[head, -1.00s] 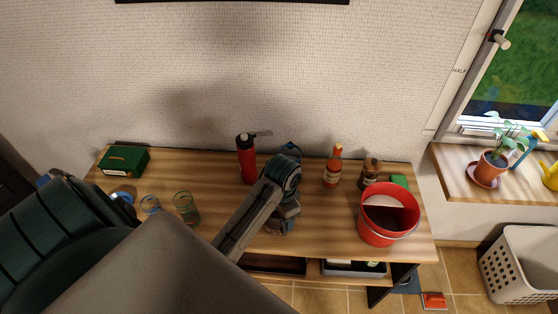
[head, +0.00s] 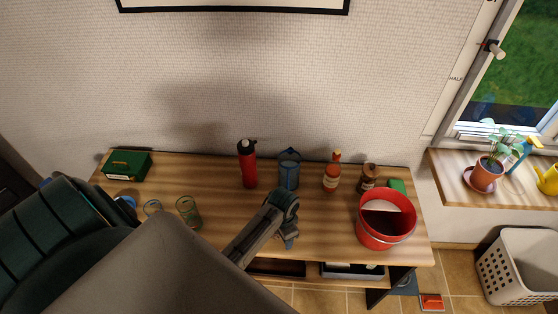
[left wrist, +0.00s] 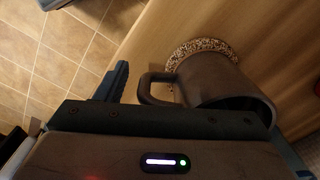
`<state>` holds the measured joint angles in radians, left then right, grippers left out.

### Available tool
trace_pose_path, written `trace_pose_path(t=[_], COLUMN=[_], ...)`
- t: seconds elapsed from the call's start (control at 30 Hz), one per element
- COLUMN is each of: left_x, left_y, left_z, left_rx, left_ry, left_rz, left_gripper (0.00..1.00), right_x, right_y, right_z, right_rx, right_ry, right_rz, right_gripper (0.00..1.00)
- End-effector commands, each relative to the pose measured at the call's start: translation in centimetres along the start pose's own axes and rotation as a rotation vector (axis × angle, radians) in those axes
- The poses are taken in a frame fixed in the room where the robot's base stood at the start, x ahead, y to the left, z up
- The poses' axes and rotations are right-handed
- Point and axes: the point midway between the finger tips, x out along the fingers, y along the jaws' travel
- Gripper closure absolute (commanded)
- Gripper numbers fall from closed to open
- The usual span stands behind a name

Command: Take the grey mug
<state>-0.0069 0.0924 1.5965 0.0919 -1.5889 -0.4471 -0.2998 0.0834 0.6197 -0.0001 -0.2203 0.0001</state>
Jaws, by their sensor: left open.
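The grey mug (left wrist: 215,85) shows large in the left wrist view as a dark grey-brown mug with its handle to the left. Behind its base is a speckled round coaster (left wrist: 198,46). My left gripper (left wrist: 205,115) is open, with one finger left of the handle and the other low at the right edge. The mug is close in front of it; contact cannot be told. In the head view my left gripper (head: 286,238) is over the front part of the wooden table, and I cannot make out the mug there. My right gripper is not in view.
On the table (head: 330,215) stand a red bottle (head: 248,168), a blue-framed glass container (head: 289,170), a sauce bottle (head: 332,174), a brown bottle (head: 367,178), a red bucket (head: 385,232), glasses (head: 188,212) and a green box (head: 128,165).

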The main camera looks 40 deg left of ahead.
Motion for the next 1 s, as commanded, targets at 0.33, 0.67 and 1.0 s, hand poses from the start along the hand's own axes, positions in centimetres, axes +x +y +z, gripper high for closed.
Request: trace_pose_path(t=[0.33,0.67,1.0], left_x=[0.0,0.0,-0.5], left_y=[0.01,0.01,-0.31], left_z=[0.0,0.03,-0.34], left_rx=[0.0,-0.001,-0.001], left_ry=[0.0,-0.001,-0.001], left_rz=[0.0,0.001,0.0], left_gripper=[0.75,0.99,0.99], right_x=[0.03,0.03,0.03], right_y=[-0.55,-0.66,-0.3], right_z=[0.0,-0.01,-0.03], right_rx=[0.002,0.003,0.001], right_ry=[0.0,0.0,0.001], right_rz=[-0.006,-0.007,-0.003], right_gripper=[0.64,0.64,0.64])
